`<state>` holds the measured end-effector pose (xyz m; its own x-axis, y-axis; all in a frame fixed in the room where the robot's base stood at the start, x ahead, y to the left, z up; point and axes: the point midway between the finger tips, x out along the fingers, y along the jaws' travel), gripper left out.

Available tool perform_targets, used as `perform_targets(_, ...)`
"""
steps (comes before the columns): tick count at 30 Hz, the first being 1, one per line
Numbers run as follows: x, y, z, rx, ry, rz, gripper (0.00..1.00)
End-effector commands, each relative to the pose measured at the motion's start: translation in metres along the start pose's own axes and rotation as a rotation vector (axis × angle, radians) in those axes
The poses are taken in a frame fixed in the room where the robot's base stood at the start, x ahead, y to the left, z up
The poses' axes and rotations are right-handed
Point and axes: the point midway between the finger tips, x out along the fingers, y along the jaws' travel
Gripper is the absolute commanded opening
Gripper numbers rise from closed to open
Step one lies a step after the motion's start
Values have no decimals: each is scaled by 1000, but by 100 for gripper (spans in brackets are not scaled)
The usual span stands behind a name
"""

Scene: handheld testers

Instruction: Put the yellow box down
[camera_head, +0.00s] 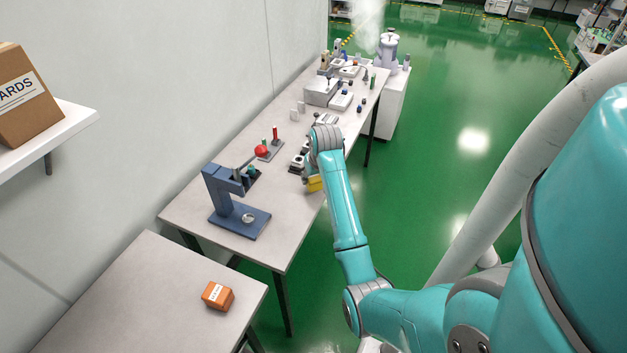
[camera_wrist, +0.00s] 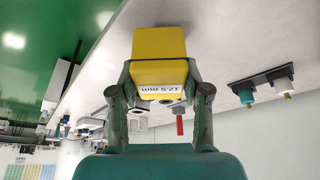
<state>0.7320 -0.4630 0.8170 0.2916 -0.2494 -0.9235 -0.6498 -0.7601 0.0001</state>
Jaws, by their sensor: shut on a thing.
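The yellow box (camera_wrist: 160,52) is between the two fingers of my gripper (camera_wrist: 160,78) in the wrist view. A white label reading "12.5 mm" shows on one of its faces. My gripper is shut on it. In the head view a small part of the yellow box (camera_head: 314,184) shows below my wrist, by the right edge of the long grey table (camera_head: 285,235). My arm hides most of the gripper there. I cannot tell whether the box touches the table top.
A blue press-like tester (camera_head: 222,190) stands on the near part of the table. Several instruments stand farther back. An orange box (camera_head: 217,296) sits on a separate near table (camera_head: 150,290). Bare table top lies right of the blue tester.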

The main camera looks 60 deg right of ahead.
Motion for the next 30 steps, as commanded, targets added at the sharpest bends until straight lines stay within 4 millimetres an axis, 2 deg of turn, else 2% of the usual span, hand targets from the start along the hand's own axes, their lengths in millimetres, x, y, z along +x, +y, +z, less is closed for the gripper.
perform_targets(4, 18, 0, 8, 0, -2, 0, 12)
perform_targets(15, 22, 0, 9, 0, -1, 0, 12)
perform_targets(16, 22, 0, 9, 0, -1, 0, 52)
perform_targets(18, 21, 0, 9, 0, -1, 0, 69)
perform_targets(19, 21, 0, 9, 0, -1, 0, 72)
perform_targets(30, 18, 0, 8, 0, 0, 0, 72)
